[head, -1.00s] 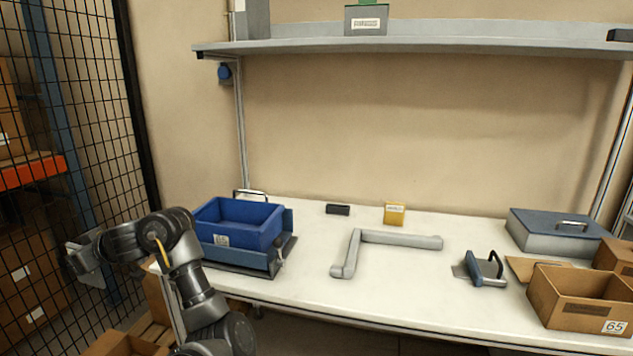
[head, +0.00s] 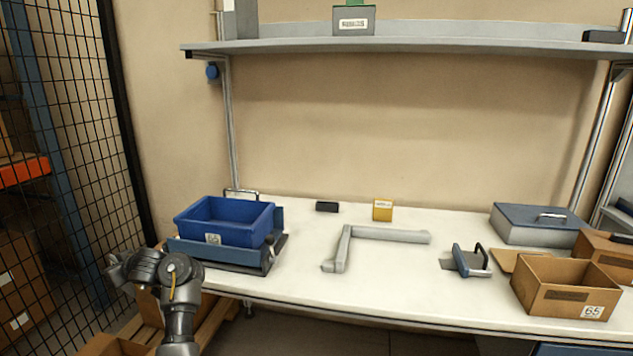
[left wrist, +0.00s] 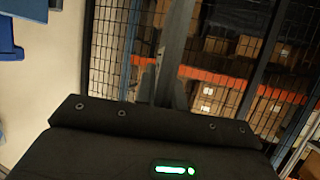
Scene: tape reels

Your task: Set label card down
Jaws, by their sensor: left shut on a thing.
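My left gripper (left wrist: 165,94) shows in the left wrist view with its fingers close together, shut on a thin thing. A narrow grey shape (left wrist: 173,50) rises between the fingers and appears to be the label card seen edge-on, though it blends with the fence behind. In the head view my left gripper (head: 122,268) is at the lower left, left of the workbench (head: 400,285) and the blue bin (head: 225,222); the card cannot be made out there. My right gripper is not in view.
The blue bin sits on a tray at the bench's left end. A grey angled bar (head: 375,235), yellow box (head: 383,210), black block (head: 327,206), blue-handled tool (head: 468,260), grey case (head: 538,222) and cardboard box (head: 565,288) stand rightward. The front middle is clear.

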